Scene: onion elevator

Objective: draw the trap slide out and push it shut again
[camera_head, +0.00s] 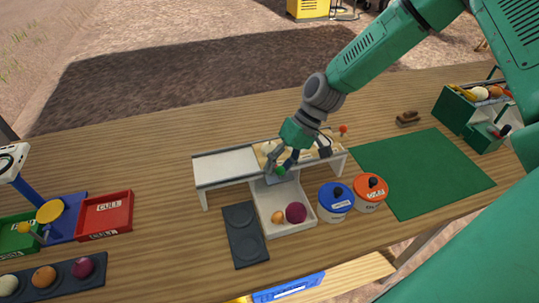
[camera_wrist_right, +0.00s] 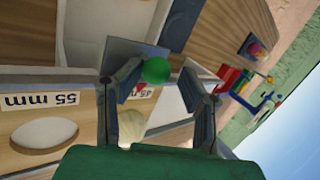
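The trap slide is a grey plate (camera_wrist_right: 132,52) with a round green knob (camera_wrist_right: 156,70), set at the front of the raised sizing bench (camera_head: 226,164). In the head view the knob (camera_head: 281,171) sits just above the back of a white bin (camera_head: 270,205). My right gripper (camera_head: 284,158) comes down over the bench at the slide. In the right wrist view its fingers (camera_wrist_right: 160,92) are spread, with the knob between them, nearer the left finger. Contact with the knob cannot be told. My left gripper is not in view.
The white bin holds an orange onion (camera_head: 277,217) and a purple onion (camera_head: 296,212). Blue-lidded (camera_head: 335,197) and orange-lidded (camera_head: 370,193) tubs stand right of it. A dark two-well tray (camera_head: 244,235) lies left. A red CULL bin (camera_head: 104,215) stands further left. The green mat (camera_head: 422,172) is clear.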

